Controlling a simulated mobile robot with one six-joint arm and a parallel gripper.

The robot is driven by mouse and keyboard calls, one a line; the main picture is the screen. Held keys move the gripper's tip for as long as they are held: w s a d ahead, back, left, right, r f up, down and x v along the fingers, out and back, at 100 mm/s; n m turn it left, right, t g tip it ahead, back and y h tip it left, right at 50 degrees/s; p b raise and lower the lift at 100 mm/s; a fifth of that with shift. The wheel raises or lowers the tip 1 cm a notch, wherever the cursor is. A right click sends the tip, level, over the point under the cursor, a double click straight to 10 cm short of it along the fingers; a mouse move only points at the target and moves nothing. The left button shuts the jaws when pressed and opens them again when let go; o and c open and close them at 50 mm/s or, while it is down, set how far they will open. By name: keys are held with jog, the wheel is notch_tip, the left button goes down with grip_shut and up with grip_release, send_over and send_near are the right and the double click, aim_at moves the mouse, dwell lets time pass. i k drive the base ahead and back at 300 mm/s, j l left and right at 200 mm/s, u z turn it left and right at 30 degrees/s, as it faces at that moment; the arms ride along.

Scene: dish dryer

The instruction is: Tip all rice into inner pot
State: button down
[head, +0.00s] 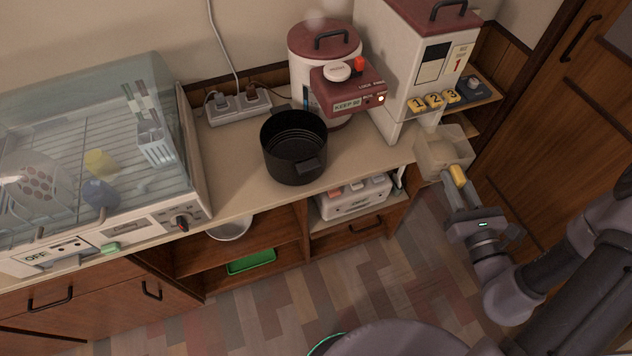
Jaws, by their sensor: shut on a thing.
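The black inner pot (279,165) stands upright on the counter, in front of the white and red water boiler. Its inside looks dark, and I see no rice in it. My gripper (457,183) is at the right, shut on the yellow handle of a translucent beige container (437,164). The container is beside the rice dispenser (398,70), near the counter's right end and to the right of the pot. Whether it is clear of the dispenser, and how much rice it holds, I cannot tell.
A dish dryer (196,190) with a clear hood stands left of the pot. A power strip (232,108) lies behind, near the wall. The boiler (318,42) stands close behind the pot. A white appliance (352,197) sits on the shelf below. The counter (232,160) left of the pot is clear.

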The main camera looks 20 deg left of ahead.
aim_at(294, 142)
jog(key=j+u, duration=0.15)
jog(key=u, duration=0.3)
jog(key=j+u, duration=0.2)
jog(key=u, duration=0.2)
jog(key=i+j, duration=0.35)
